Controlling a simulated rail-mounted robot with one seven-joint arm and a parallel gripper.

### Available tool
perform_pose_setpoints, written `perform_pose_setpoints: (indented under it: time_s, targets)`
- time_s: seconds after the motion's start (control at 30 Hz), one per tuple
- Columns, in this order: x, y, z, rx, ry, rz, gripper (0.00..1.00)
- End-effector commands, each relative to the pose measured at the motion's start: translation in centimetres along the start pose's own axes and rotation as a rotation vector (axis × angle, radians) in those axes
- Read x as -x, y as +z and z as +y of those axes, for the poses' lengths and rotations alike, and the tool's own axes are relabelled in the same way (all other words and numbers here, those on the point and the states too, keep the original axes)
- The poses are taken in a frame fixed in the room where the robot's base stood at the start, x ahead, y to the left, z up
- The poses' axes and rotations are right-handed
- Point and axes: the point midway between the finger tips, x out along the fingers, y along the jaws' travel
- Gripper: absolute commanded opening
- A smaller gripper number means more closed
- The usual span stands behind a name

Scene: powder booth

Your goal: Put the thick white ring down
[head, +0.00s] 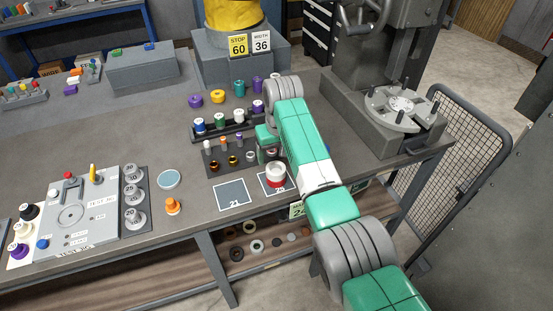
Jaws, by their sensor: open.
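A thick white ring (275,168) shows beside my arm, on or just above a red round piece (277,182). Both are over the right-hand dark marked square (265,188) near the front edge of the bench. My gripper (268,156) is open, just behind the white ring, and largely covered by my own green arm. I cannot tell whether its fingers touch the ring.
A dark rack (225,171) with small rollers stands left of my gripper, with another row of spools behind it. The square marked 21 (233,195) is empty. An orange piece (173,206), a pale blue disc (169,179) and a grey fixture plate (75,215) lie left.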

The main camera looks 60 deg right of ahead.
Motion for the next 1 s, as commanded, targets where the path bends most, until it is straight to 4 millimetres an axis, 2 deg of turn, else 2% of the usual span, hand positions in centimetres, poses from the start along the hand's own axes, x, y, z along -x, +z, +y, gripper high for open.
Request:
perform_pose_setpoints:
  time_s: [0.03,0.1,0.3,0.43,0.83,0.87,0.93,0.97,1.0]
  targets:
    - [1.7,-0.1,0.0,0.000,0.000,0.003,0.74]
    - [3.2,-0.1,0.0,0.000,0.000,0.002,0.74]
    - [6.2,0.0,0.0,0.000,0.001,0.000,0.74]
    - [6.7,0.0,0.0,0.000,0.001,-0.001,0.74]
    - [6.7,0.0,-0.1,0.001,0.000,0.000,0.74]
    - [6.8,-0.1,-0.3,0.005,0.000,0.007,0.74]
    - [7.2,-1.0,-2.6,0.037,-0.002,0.070,0.74]
    - [7.6,-1.7,-4.6,0.063,-0.005,0.122,0.74]
    - [8.5,-2.6,-7.9,0.105,-0.014,0.216,0.74]
